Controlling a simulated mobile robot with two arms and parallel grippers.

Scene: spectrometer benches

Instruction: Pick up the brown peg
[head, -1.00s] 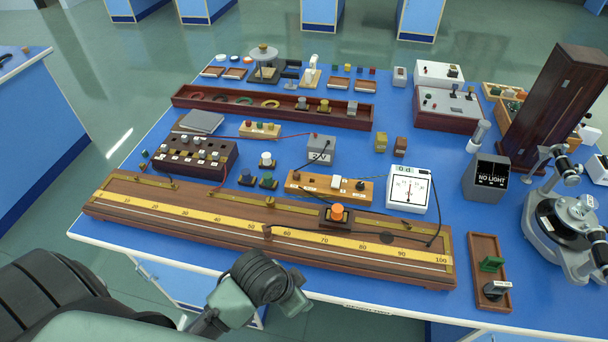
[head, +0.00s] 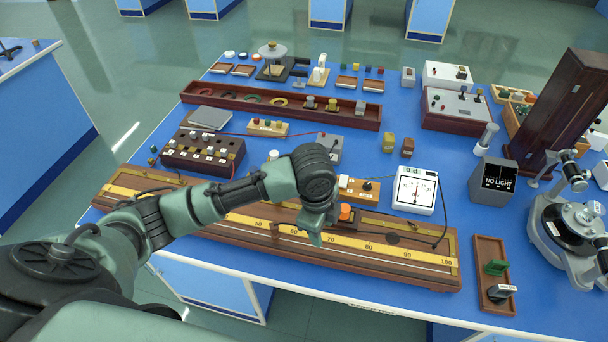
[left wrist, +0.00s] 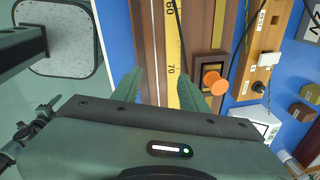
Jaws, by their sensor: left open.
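A small upright brown block (head: 407,147), which looks like the brown peg, stands on the blue bench beside an olive-yellow block (head: 388,142). In the left wrist view a brown block (left wrist: 300,112) shows near the right edge. My left gripper (head: 314,238) is above the long wooden metre-scale board (head: 380,266), to the left of and nearer than the brown block. In the left wrist view its two fingers (left wrist: 162,72) are apart over the yellow scale, with nothing between them. My right gripper is not in view.
An orange knob (left wrist: 213,83) on a dark slider is close to my left fingers. A white dial meter (head: 414,190) stands in front of the brown block. A wooden switch board (head: 358,190) lies to its left. The no-light box (head: 491,181) is right.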

